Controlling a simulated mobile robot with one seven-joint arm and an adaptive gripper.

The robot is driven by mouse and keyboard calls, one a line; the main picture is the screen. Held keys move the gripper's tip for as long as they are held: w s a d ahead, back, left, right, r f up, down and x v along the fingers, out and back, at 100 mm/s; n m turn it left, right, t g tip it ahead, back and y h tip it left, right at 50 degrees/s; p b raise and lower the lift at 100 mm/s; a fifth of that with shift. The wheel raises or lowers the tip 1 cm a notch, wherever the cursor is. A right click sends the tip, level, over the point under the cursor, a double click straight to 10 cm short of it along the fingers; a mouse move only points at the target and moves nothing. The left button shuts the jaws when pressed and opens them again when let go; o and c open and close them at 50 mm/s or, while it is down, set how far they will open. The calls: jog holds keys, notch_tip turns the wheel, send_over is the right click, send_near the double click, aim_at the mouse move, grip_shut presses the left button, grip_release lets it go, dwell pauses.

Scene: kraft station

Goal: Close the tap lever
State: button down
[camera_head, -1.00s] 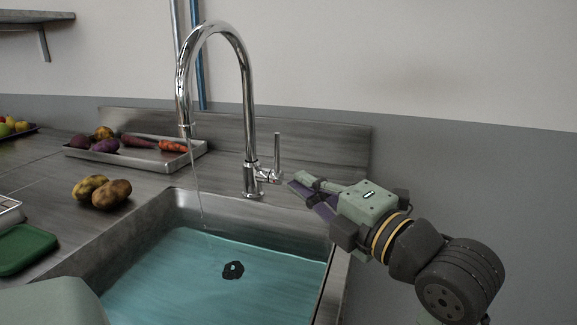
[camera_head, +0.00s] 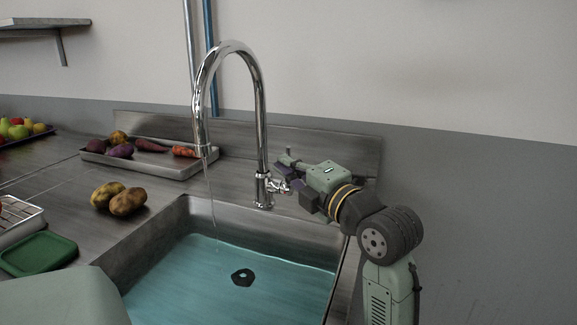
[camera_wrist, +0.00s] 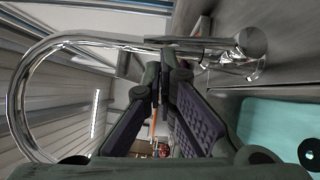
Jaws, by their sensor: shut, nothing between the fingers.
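The chrome tap (camera_head: 262,130) stands behind the sink, its high spout curving left; it also crosses the wrist view (camera_wrist: 90,42). A thin stream of water (camera_head: 210,195) falls from the spout. At the base of the tap, the lever's short side mount (camera_head: 281,188) shows, but the upright lever is not clear in the head view, probably hidden by my gripper. My gripper (camera_head: 284,160) is right beside the tap's base, on its right. In the wrist view its fingertips (camera_wrist: 165,65) are together, with nothing held, close to the chrome parts. I cannot tell whether they touch the lever.
The sink (camera_head: 265,218) holds blue-tinted water with a dark plug-like piece (camera_head: 242,277). Potatoes (camera_head: 118,198) lie on the counter at left. A metal tray (camera_head: 178,168) of vegetables stands behind. A green board (camera_head: 38,254) lies at front left. A backsplash (camera_head: 340,152) rises behind.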

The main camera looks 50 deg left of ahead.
jog(key=shift+w+a+r+m+h+p, duration=0.2)
jog(key=shift+w+a+m+h+p, duration=0.1)
jog(key=shift+w+m, duration=0.15)
jog(key=shift+w+a+r+m+h+p, duration=0.25)
jog(key=shift+w+m+h, duration=0.1)
jog(key=shift+w, duration=0.1)
jog(key=shift+f, duration=0.1)
